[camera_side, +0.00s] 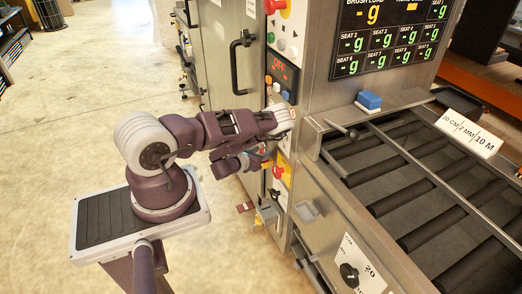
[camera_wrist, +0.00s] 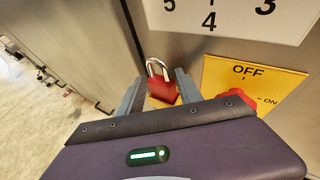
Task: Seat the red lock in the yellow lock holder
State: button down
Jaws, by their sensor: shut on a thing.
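The red lock (camera_wrist: 163,91) with its silver shackle shows between the two fingers of my gripper (camera_wrist: 160,92) in the wrist view. The gripper is shut on the lock's body, and the shackle points up and away. A yellow patch (camera_wrist: 152,103) shows just beside and below the lock; it may be the yellow lock holder, mostly hidden. I cannot tell whether the lock touches it. In the side view my gripper (camera_side: 262,162) is close to the machine's front, beside a yellow panel, and the lock cannot be made out.
A yellow OFF/ON panel (camera_wrist: 258,75) with a red knob (camera_wrist: 235,97) is right of the fingers. A white numbered label (camera_wrist: 235,18) is above. In the side view, a roller conveyor (camera_side: 420,180) is at right, a black door handle (camera_side: 236,65) above, and open floor left.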

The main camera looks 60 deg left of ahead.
jog(key=c, duration=1.1)
grip_release()
jog(key=shift+f, duration=0.1)
jog(key=v, duration=1.2)
